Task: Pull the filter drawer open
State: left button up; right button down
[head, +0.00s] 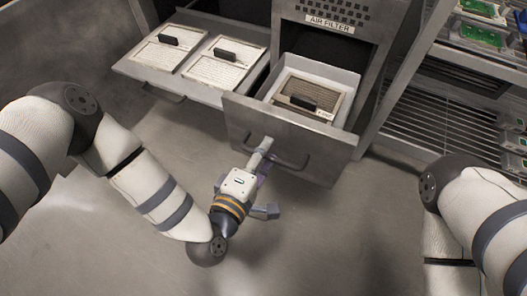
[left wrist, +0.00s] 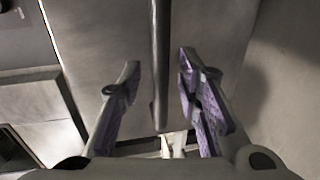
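The filter drawer (head: 325,158) stands partly out of the cabinet below the "AIR FILTER" label (head: 330,24). A brown-grey filter (head: 318,92) with a black grip lies inside it. The drawer's bar handle (head: 292,163) is on its front; it shows as a dark bar in the left wrist view (left wrist: 160,50). My left gripper (head: 262,152) is at the left part of this handle. In the left wrist view, its two purple-padded fingers (left wrist: 159,62) stand apart, one on each side of the bar, with visible gaps. My right gripper is not in view.
Another open drawer (head: 170,88) at the left holds two pale filters (head: 222,64) with black grips. A rack (head: 440,118) with green circuit boards (head: 482,36) stands at the right. The floor (head: 330,235) in front of the drawer is clear.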

pick_arm(q)
jog(key=shift+s, duration=0.1)
jog(key=v, duration=1.2)
